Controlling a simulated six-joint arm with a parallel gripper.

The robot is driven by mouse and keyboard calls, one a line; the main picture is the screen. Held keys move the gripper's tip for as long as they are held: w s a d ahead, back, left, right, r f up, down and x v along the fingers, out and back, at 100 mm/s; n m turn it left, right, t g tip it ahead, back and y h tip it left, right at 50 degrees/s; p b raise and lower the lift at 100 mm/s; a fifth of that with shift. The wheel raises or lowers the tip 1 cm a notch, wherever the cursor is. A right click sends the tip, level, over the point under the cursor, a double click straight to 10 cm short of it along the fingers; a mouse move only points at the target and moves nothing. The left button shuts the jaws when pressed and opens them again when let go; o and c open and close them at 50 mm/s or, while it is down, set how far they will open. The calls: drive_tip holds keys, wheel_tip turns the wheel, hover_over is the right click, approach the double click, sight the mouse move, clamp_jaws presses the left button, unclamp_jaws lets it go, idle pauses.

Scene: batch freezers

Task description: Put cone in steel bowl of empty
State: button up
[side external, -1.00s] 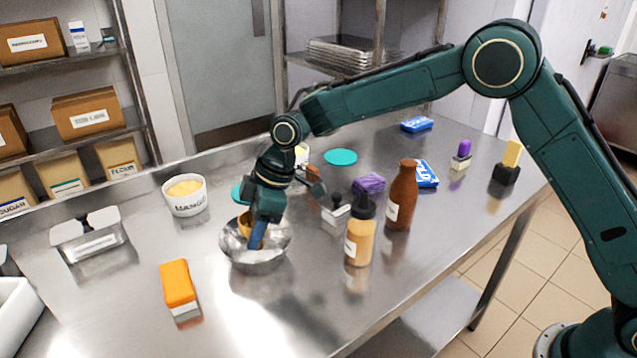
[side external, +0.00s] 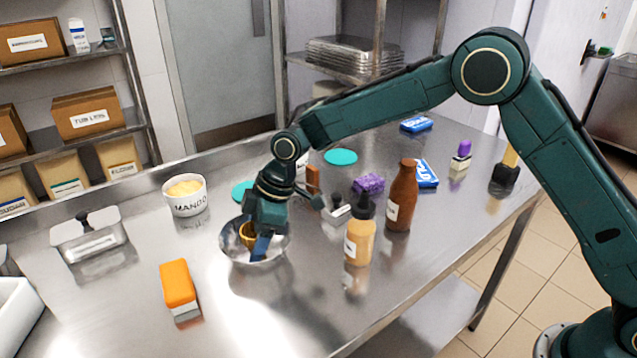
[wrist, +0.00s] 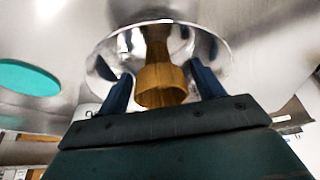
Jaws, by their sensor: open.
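A steel bowl (side external: 228,243) stands on the steel table. The tan cone (side external: 247,233) is inside it, leaning at the bowl's left inner side in the side view. In the wrist view the cone (wrist: 160,84) shows its wide end towards me, with the bowl (wrist: 103,70) around and behind it. My gripper (side external: 262,246) is over the bowl, with its blue fingers pointing down into it. In the wrist view my gripper (wrist: 165,88) is open, one finger on each side of the cone, with a gap visible at both sides. The cone's narrow end is hard to make out.
A MANGO tub (side external: 185,197) stands behind left of the bowl. An orange-topped block (side external: 178,285) lies in front left. A mustard-coloured bottle (side external: 360,238) and a brown bottle (side external: 401,200) stand to the right. A lidded steel pan (side external: 88,235) is at far left.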

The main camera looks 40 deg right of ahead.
drive_tip(key=shift+r, duration=0.1)
drive_tip(key=v, duration=1.2)
drive_tip(key=shift+d+r, duration=0.1)
drive_tip(key=shift+r, duration=0.05)
idle(0.5)
drive_tip(key=s+d+r+m+t+h, duration=0.1)
drive_tip(key=s+d+r+m, duration=0.2)
drive_tip(key=s+d+r, duration=0.35)
drive_tip(key=s+d+r+m+t+h, duration=0.1)
drive_tip(key=s+d+r+m, duration=0.3)
drive_tip(key=s+d, duration=0.4)
drive_tip(key=s+d+f+m+t+h, duration=0.1)
drive_tip(key=s+d+m, duration=0.2)
drive_tip(key=s, duration=0.6)
drive_tip(key=s+d+f+m+h, duration=0.1)
drive_tip(key=s+d, duration=0.4)
drive_tip(key=s, duration=0.5)
drive_tip(key=shift+f+m+t, duration=0.4)
drive_tip(key=shift+f+m, duration=0.25)
drive_tip(key=shift+m, duration=0.55)
